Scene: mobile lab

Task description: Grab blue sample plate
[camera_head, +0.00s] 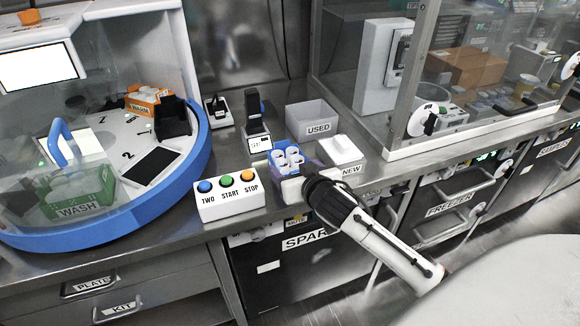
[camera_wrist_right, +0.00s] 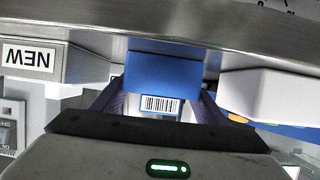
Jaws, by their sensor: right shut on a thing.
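The blue sample plate (camera_head: 287,160) is a small blue block with several white round wells on top. It sits at the front of the steel counter, between the button box and the NEW box. My right gripper (camera_head: 299,172) reaches it from the front right and is shut on it. In the right wrist view the plate's blue face with a barcode label (camera_wrist_right: 160,92) shows between the two fingers of the right gripper (camera_wrist_right: 152,104). Whether the plate touches the counter cannot be told. My left gripper is not in view.
The button box (camera_head: 230,197) stands left of the plate, and the white NEW box (camera_head: 342,152) right of it. A grey USED bin (camera_head: 312,120) and a small device (camera_head: 257,140) stand behind. A round blue-rimmed station (camera_head: 190,165) fills the left; a glass enclosure (camera_head: 400,70) stands right.

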